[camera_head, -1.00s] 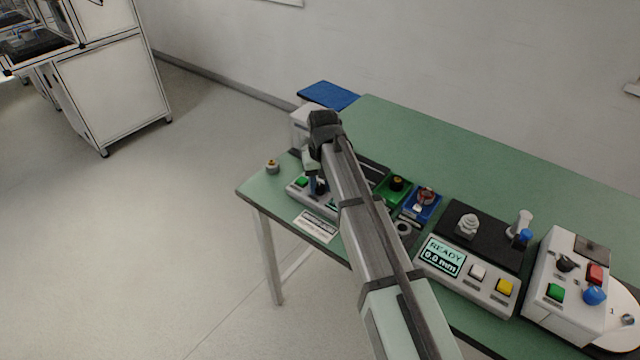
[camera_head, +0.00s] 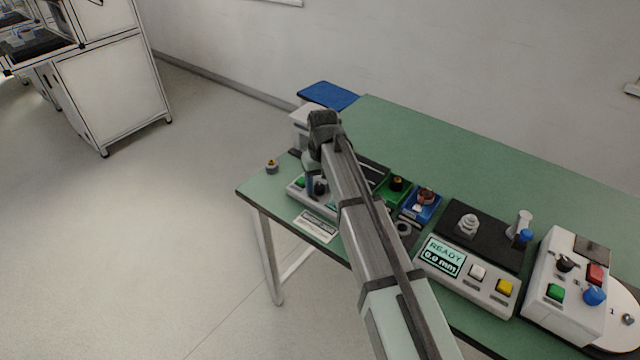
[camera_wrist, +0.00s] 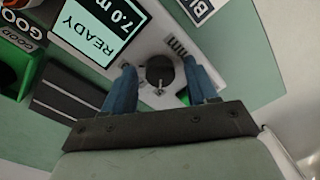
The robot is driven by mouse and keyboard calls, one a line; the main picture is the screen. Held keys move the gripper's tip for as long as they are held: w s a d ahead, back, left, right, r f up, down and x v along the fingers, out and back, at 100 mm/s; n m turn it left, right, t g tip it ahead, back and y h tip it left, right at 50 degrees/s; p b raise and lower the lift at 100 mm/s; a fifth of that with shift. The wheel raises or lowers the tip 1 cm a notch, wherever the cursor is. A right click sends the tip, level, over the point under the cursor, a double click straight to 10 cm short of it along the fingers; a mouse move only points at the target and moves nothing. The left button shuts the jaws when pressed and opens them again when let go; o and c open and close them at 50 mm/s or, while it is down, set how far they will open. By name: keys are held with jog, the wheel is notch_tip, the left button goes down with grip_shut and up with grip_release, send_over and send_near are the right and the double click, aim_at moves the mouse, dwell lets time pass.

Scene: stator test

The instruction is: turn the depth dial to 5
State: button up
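A black round dial (camera_wrist: 160,71) with a pale pointer mark sits on a light panel in the wrist view. It stands beside a screen (camera_wrist: 97,27) reading READY and 7.0, with the unit cut off by the frame edge. My gripper (camera_wrist: 162,82) is open, with one blue finger on each side of the dial and a visible gap to it. In the head view my gripper (camera_head: 314,181) is over the front of the left device (camera_head: 298,192), and the dark dial (camera_head: 320,188) shows beside a finger. My arm hides much of that device.
A green button (camera_head: 300,182) is left of the dial. Green (camera_head: 383,198) and blue (camera_head: 410,209) bins stand to the right. Another device has a screen (camera_head: 442,256) reading READY 0.0 mm. A control box (camera_head: 545,310) stands far right. A small round part (camera_head: 271,167) lies at the table's left end.

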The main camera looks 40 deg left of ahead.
aim_at(322, 186)
jog(key=r, duration=1.4)
jog(key=shift+w+d, duration=0.15)
jog(key=shift+w, duration=0.1)
jog(key=shift+f, duration=0.1)
